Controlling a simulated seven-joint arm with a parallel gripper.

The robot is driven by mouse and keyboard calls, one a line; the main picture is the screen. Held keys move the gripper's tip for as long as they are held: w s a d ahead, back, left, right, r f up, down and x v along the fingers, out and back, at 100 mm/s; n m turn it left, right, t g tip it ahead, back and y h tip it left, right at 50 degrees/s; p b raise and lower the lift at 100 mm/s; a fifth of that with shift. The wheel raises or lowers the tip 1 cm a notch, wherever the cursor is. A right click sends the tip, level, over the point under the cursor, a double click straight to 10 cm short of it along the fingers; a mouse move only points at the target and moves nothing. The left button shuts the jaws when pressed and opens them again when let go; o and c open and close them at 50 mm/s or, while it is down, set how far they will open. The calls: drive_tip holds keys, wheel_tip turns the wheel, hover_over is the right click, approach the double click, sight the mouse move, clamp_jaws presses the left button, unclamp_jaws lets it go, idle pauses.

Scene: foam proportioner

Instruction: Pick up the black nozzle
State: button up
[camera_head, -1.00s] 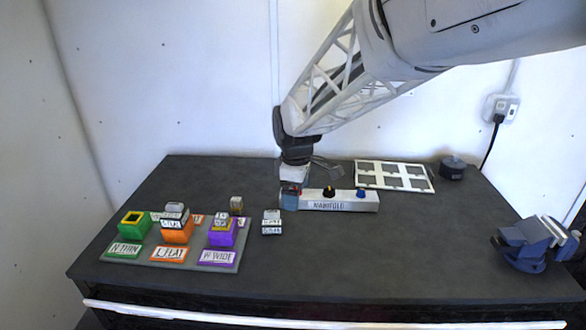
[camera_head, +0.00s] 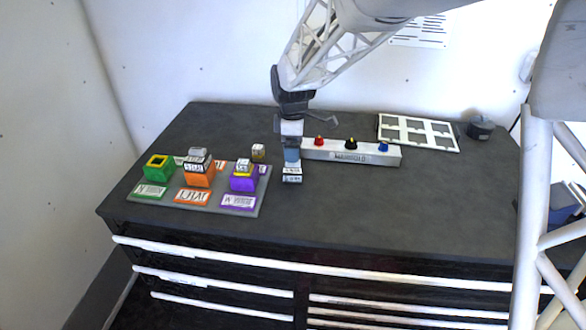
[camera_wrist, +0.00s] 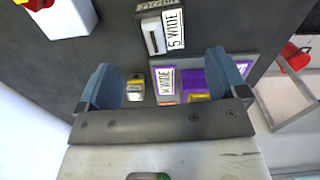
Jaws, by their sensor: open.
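The black nozzle (camera_head: 351,143) stands upright on the middle of the white manifold bar (camera_head: 351,156), with a yellowish part at its base. A red nozzle (camera_head: 320,140) is to its left and a blue nozzle (camera_head: 383,147) to its right. My gripper (camera_head: 292,156) points down just off the bar's left end, left of all the nozzles. In the wrist view its two blue fingers (camera_wrist: 165,82) are wide apart with nothing gripped. That view shows the red nozzle (camera_wrist: 38,4) at its top left corner; the black nozzle is not in it.
A labelled block (camera_head: 292,174) lies just below my gripper in the head view. To the left, a grey tray (camera_head: 172,202) holds green, orange and purple blocks, with a small block (camera_head: 258,152) behind. A white frame (camera_head: 418,132) lies at back right. The table's front middle is clear.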

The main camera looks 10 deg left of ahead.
sight(293, 169)
drive_tip(key=shift+f, duration=0.85)
drive_tip(key=shift+s+f, duration=0.15)
drive_tip(key=shift+f, duration=2.45)
drive_tip(key=c, duration=1)
drive_tip(key=shift+r, duration=0.1)
drive_tip(key=shift+c, duration=0.2)
